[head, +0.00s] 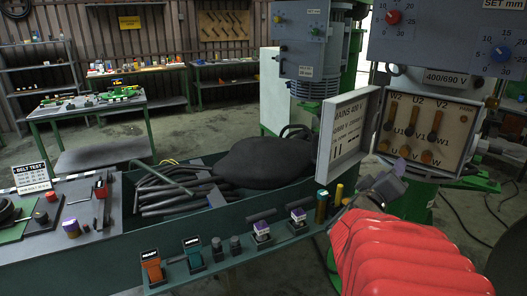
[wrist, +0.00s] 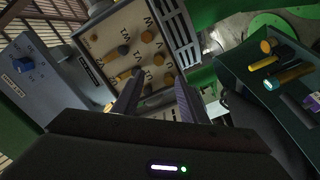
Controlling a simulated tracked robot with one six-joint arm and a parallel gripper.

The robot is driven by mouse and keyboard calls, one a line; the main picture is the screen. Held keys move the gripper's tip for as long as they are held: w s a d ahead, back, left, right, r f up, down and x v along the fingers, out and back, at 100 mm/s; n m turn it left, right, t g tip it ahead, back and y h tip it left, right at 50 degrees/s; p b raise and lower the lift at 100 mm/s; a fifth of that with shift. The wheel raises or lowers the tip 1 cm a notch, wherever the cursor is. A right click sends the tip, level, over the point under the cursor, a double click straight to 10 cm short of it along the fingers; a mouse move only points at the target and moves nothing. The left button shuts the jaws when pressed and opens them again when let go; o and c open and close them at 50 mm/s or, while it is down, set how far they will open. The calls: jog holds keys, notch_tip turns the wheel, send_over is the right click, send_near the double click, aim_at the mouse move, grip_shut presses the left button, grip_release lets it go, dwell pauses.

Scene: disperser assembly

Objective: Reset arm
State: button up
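My red-sleeved arm (head: 400,250) reaches up from the lower right in the head view. My gripper (head: 388,186) is just below the open terminal box (head: 433,160), its fingers partly hidden by the wrist. In the wrist view, the two fingers of my gripper (wrist: 157,98) stand apart, with nothing seen held between them. Beyond them is the cream terminal panel (wrist: 105,42), tilted in the picture, with brass posts and dark links. Whether the fingers touch the box cannot be told.
The open box cover (head: 347,135) reads MAINS 400 V. A green tray (head: 225,262) holds switches and brass pieces, and its pieces also show at right in the wrist view. Dark rods (head: 170,193) and a black lump (head: 265,158) lie behind it. Grey control boxes stand above.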

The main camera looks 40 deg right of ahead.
jog(key=shift+s+a, duration=0.1)
jog(key=shift+a, duration=0.3)
jog(key=w+a+f+n+t+y, duration=0.1)
jog(key=w+a+f+t+y, duration=0.1)
jog(key=w+a+f+y, duration=0.65)
jog(key=w+a+f+n+t+y, duration=0.1)
jog(key=w+a+f+t+y, duration=0.15)
jog(key=w+a+f, duration=0.6)
jog(key=s+a+r+n+g+y, duration=0.1)
jog(key=s+a+r+y, duration=0.1)
jog(key=a, duration=0.7)
jog(key=s+a+r+y, duration=0.3)
jog(key=a, duration=0.7)
jog(key=s+a+g+y, duration=0.1)
jog(key=s+a+g, duration=0.2)
jog(key=s+a, duration=0.5)
jog(key=shift+s+a+n, duration=0.35)
jog(key=shift+a+n, duration=0.05)
jog(key=shift+a, duration=0.3)
